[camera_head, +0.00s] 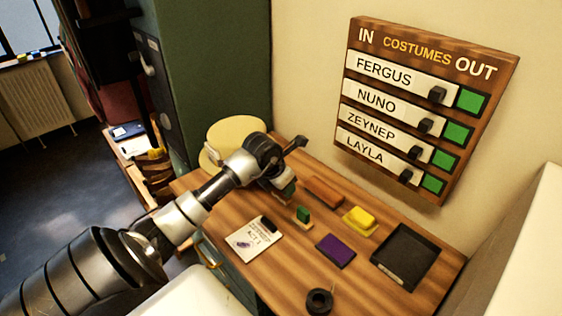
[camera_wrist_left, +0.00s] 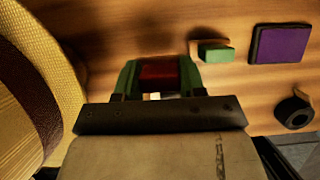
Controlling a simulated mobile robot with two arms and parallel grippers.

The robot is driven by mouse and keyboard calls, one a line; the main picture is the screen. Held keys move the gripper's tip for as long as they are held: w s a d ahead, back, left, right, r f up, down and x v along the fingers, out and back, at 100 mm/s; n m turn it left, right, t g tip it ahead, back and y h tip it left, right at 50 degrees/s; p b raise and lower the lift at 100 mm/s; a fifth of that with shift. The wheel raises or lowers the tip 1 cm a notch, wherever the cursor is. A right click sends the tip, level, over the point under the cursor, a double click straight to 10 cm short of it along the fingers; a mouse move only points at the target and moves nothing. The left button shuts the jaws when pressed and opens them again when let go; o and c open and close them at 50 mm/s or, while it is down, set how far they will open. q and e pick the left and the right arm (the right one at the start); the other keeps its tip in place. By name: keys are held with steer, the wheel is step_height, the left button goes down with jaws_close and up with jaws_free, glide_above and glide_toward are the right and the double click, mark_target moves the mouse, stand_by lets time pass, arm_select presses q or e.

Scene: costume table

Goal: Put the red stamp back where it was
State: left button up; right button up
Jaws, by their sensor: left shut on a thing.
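My left gripper (camera_wrist_left: 160,76) is shut on the red stamp (camera_wrist_left: 158,73); only part of its red surface shows between the green fingertips in the left wrist view. In the head view my left gripper (camera_head: 282,182) is over the table's back left part, beside the round straw-coloured thing; the stamp is mostly hidden there. I cannot tell whether the stamp touches the table. A green stamp (camera_head: 303,215) stands to the right of and nearer than the gripper, and shows in the left wrist view (camera_wrist_left: 215,53). My right gripper is not in view.
A reddish-brown block (camera_head: 323,191), a yellow block (camera_head: 359,220), a purple pad (camera_head: 335,251) and a black tray (camera_head: 405,256) are on the wooden table. A paper (camera_head: 254,240) and a tape roll (camera_head: 319,300) lie nearer. The straw-coloured round thing (camera_wrist_left: 40,80) is close on the left.

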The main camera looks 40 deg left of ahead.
arm_select(q)
steer(key=shift+w+a+f, duration=0.5)
steer(key=shift+w+a, duration=0.05)
steer(key=shift+a, duration=0.2)
steer(key=shift+f, duration=0.25)
step_height(320, 180, down, 3)
steer(key=shift+f+p, duration=0.15)
steer(key=shift+p, duration=0.6)
steer(key=shift+f, duration=0.2)
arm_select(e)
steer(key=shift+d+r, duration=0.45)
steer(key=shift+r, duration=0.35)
arm_select(q)
steer(key=shift+a, duration=0.1)
steer(key=shift+f, duration=0.25)
steer(key=o, duration=0.8)
steer(key=shift+r, duration=0.1)
steer(key=shift+c, duration=0.2)
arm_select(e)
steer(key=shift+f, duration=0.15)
